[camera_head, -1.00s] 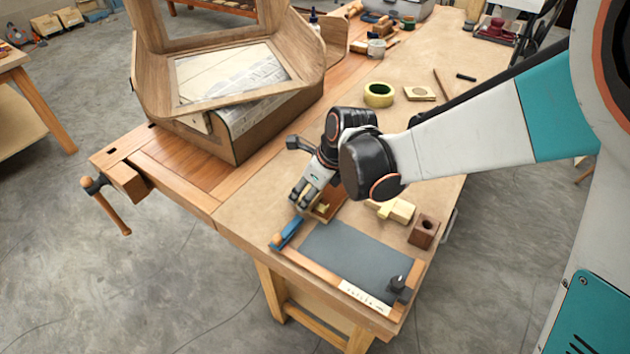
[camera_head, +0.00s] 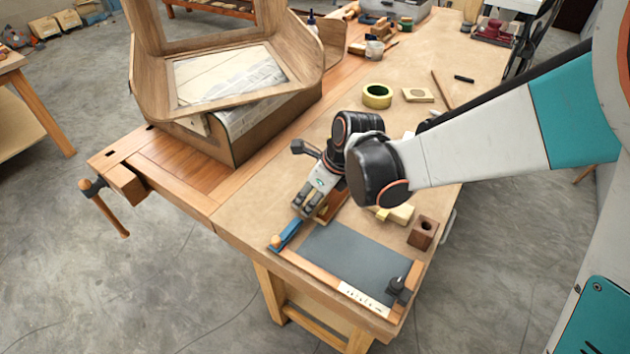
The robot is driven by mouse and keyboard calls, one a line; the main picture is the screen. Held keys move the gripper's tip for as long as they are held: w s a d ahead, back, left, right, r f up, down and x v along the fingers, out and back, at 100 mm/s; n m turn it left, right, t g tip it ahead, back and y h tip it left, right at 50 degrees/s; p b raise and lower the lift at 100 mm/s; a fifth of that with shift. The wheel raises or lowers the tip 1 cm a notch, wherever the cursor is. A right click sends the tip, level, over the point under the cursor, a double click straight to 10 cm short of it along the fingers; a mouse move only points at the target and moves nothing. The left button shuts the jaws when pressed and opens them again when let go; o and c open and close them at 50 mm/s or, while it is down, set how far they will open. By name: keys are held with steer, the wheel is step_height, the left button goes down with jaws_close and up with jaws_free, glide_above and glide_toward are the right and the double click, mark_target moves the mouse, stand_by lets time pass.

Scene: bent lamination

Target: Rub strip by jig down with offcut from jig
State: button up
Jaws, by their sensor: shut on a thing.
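My gripper (camera_head: 307,203) points down to the left, low over the bench near its front left edge. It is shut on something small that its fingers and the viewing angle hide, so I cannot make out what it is. A brown wooden piece (camera_head: 331,208), perhaps the jig, lies just right of the fingertips, partly covered by my wrist. I cannot tell whether the fingers touch it. I cannot pick out the strip or the offcut with certainty.
A blue tool (camera_head: 288,235) lies just in front of my gripper. A grey framed panel (camera_head: 345,260) fills the near corner. A pale yellow block (camera_head: 397,215) and a dark holed block (camera_head: 423,232) stand right. A large bent wooden frame (camera_head: 150,85) stands at the left; yellow tape (camera_head: 377,96) lies behind.

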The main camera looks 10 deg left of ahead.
steer(key=shift+w+a, duration=0.3)
steer(key=shift+a, duration=0.45)
steer(key=shift+d, duration=0.1)
steer(key=shift+s+d, duration=0.3)
steer(key=shift+d, duration=0.4)
steer(key=shift+a, duration=0.15)
steer(key=shift+w+a, duration=0.3)
steer(key=shift+a, duration=0.35)
steer(key=shift+d, duration=0.1)
steer(key=shift+s+d, duration=0.3)
steer(key=shift+d, duration=0.4)
steer(key=shift+a, duration=0.1)
